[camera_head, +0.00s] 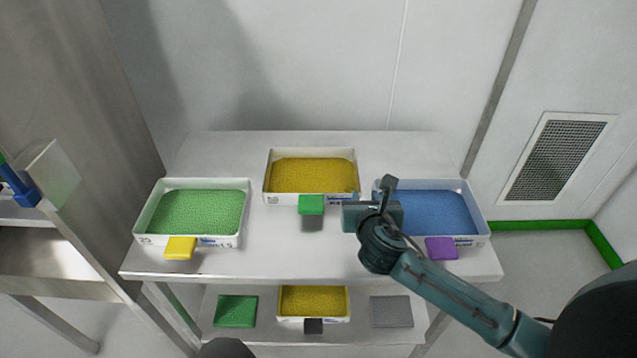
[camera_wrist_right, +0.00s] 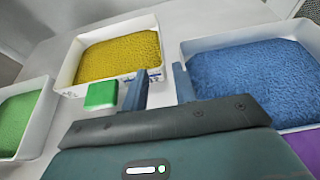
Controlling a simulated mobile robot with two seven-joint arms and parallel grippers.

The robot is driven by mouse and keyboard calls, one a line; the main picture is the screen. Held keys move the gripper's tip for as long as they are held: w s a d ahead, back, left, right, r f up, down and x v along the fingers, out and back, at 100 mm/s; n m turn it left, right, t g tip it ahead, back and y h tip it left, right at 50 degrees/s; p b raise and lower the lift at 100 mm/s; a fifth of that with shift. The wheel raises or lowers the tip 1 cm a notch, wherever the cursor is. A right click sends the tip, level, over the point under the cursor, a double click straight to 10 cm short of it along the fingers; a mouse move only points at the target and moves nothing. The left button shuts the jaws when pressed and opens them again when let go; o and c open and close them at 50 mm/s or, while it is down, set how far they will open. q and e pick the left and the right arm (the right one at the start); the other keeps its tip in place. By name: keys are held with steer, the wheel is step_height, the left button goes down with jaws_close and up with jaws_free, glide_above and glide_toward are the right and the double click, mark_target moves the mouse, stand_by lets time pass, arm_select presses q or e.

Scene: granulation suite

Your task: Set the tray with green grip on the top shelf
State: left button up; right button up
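The tray with green grip is a white tray (camera_head: 263,180) of yellow granules at the back middle of the table top. Its green grip (camera_head: 311,204) sticks out from its front wall. In the right wrist view the tray (camera_wrist_right: 153,24) is ahead and to the left, with the green grip (camera_wrist_right: 101,95) just left of the fingers. My right gripper (camera_head: 386,190) is right of the green grip, near the left edge of the blue-granule tray. Its two fingers (camera_wrist_right: 160,84) are apart with nothing between them. My left gripper is not in view.
A white tray of green granules (camera_head: 195,212) with a yellow grip stands left; a tray of blue granules (camera_head: 440,212) with a purple grip stands right. A lower shelf holds another yellow-granule tray (camera_head: 313,300) between green and grey pads. A metal rack with shelves (camera_head: 50,270) stands left.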

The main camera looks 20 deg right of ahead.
glide_toward(359, 177)
steer(key=x, duration=0.3)
steer(key=shift+w+f+b, duration=0.1)
steer(key=shift+f+b, duration=0.15)
steer(key=shift+b, duration=0.05)
steer(key=shift+r+x, duration=0.15)
steer(key=shift+x, duration=1.45)
steer(key=shift+r+x, duration=0.15)
steer(key=shift+x, duration=1.45)
steer(key=shift+w, duration=0.1)
steer(key=shift+d, duration=0.1)
jaws_close()
steer(key=shift+r, duration=0.1)
